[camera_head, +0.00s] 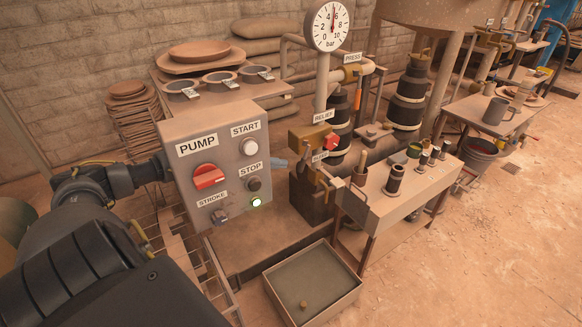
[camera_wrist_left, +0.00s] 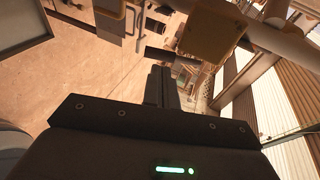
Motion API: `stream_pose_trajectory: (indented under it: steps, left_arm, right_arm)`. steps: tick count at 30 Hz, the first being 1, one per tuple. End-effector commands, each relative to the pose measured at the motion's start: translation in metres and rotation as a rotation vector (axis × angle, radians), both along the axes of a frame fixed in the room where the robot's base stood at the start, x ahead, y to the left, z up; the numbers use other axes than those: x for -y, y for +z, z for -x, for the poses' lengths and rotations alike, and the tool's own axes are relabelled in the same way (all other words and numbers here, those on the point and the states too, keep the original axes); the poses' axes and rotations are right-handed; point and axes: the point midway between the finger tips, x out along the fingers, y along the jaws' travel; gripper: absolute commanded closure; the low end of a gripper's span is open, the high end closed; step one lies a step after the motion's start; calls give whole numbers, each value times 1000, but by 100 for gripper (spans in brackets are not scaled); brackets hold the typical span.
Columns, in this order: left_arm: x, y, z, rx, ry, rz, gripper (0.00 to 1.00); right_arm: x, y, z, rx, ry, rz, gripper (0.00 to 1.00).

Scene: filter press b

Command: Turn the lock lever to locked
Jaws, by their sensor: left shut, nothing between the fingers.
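My left arm reaches in from the left and passes behind the pump panel (camera_head: 218,135). The panel hides most of my left gripper in the head view. A grey tip past the panel's right edge seems to be part of it. In the left wrist view, my left gripper (camera_wrist_left: 161,78) is shut and empty, its two dark fingers together. A small lever-like part (camera_head: 322,181) shows below a small label (camera_head: 320,156) that is too small to read surely. I cannot tell whether it is the lock lever or how it is set. My right gripper is not in view.
The pump panel carries a red knob (camera_head: 208,177) and white START button (camera_head: 249,147). A red part (camera_head: 331,143) sits under the RELIEF label (camera_head: 323,115). A pressure gauge (camera_head: 328,26) stands behind. An open tray (camera_head: 351,284) lies on the floor. A bench (camera_head: 395,207) stands right.

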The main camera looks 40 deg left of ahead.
Motion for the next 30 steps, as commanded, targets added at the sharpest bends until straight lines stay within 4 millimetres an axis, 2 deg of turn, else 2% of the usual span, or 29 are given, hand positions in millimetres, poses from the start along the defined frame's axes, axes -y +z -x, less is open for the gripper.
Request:
stream_pose_trajectory:
  steps: [6, 12, 27, 30]
  left_arm:
    - [12, -7, -23, 3, 1, 3, 100]
    - [18, -12, -34, 1, 2, 0, 100]
    - [20, -16, -36, 8, 0, 3, 100]
    - [21, -21, -37, 35, -1, 13, 100]
  right_arm:
    - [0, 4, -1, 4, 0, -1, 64]
    - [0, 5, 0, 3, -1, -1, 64]
    - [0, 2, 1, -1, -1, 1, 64]
    - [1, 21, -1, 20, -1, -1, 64]
